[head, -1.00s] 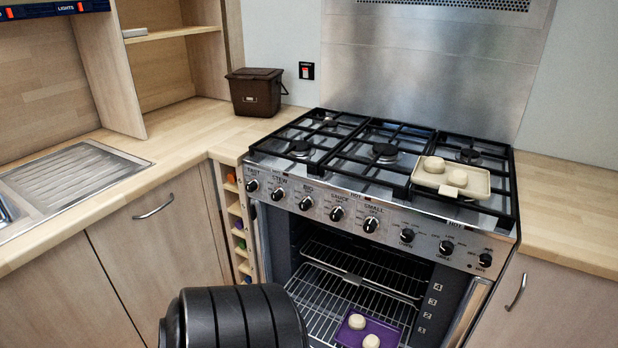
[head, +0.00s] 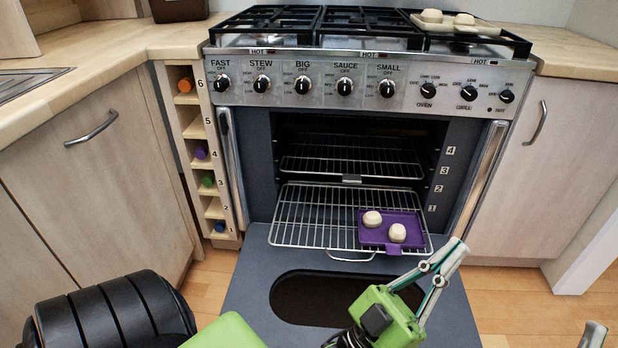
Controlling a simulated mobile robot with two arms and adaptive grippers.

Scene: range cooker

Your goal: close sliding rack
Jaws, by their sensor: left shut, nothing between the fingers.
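The lower wire rack (head: 300,222) sticks out of the oven's front, with a curved handle at its front edge. A purple tray (head: 375,238) with two pale round pieces (head: 397,232) sits on its right part. A second wire rack (head: 340,158) sits higher, inside the oven (head: 350,135). My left gripper (head: 455,250) has green and grey parts and is shut and empty. Its tips show beside the rack's front right corner; I cannot tell if they touch. Only a grey tip of what looks like my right gripper (head: 593,335) shows at the lower right edge.
The lowered dark oven door (head: 250,300), with an oval window, lies below the rack. Upright metal handles (head: 232,165) flank the opening. A baking tray (head: 470,32) with pale pieces stands on the hob. Wooden floor (head: 520,290) is clear at right.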

